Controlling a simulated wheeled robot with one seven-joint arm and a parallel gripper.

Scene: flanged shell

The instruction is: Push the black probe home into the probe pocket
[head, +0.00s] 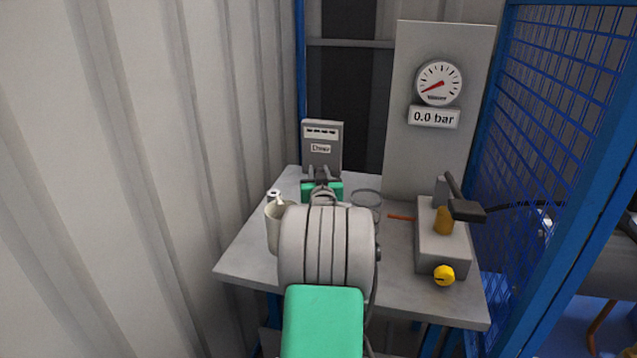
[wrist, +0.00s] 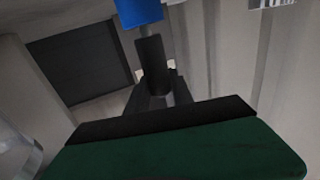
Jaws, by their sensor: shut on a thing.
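My gripper (head: 322,176) is in the head view near the back of the grey table, just in front of a small grey box with a label. In the wrist view, my gripper (wrist: 160,92) is shut on a black cylindrical piece, which looks like the black probe (wrist: 151,58). A thin grey rod runs from the probe's far end to a blue block (wrist: 139,11). The probe is too small or hidden to make out in the head view. I cannot identify the probe pocket in either view, nor tell whether the probe touches it.
The grey box (head: 322,150) stands at the table's back. A pale cup (head: 273,226) is at the left. A grey block (head: 441,255) with a black lever and yellow knob (head: 444,275) is at the right. A gauge panel (head: 439,160) reads 0.0 bar. Blue mesh (head: 560,90) bounds the right.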

